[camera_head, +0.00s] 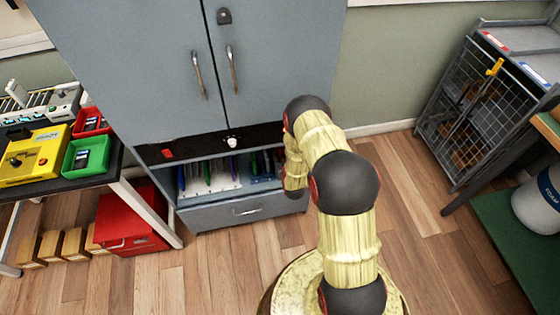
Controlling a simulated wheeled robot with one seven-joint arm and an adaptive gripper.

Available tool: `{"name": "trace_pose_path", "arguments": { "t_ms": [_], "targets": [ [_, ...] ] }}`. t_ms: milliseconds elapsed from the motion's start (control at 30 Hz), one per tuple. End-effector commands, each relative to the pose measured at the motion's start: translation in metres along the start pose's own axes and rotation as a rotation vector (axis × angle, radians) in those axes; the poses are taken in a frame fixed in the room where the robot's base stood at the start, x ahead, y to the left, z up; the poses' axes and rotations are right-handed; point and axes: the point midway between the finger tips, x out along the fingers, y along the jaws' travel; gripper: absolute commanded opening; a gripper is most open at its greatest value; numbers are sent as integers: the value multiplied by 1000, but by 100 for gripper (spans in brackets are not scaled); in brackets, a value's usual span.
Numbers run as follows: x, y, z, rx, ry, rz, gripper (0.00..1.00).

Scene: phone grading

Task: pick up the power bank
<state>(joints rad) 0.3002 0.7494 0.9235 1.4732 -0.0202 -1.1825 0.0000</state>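I cannot pick out a power bank for sure in the head view. Small dark flat items lie in a green bin (99,148) and in a red bin (88,117) on the bench at the left; they are too small to identify. My gold and black arm rises from the lower middle, bends in front of the cabinet and comes down again. My gripper does not show; the far end of the arm is hidden behind its own nearer links.
A grey cabinet (150,70) has an open shelf with upright items above a drawer (235,211). A yellow device (35,155) is on the bench (60,195). A red box (128,225) stands below. A mesh cage (470,115) is at the right.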

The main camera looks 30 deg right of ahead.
Motion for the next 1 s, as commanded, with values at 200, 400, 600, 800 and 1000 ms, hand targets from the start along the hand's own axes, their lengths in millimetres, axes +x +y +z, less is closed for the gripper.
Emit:
{"name": "trace_pose_path", "arguments": {
  "t_ms": [200,400,600,800,1000],
  "targets": [
    [0,0,0,0,0,0,14],
    [0,0,0,0,0,0,3],
    [0,0,0,0,0,0,0],
    [0,0,0,0,0,0,0],
    [0,0,0,0,0,0,0]
  ]
}}
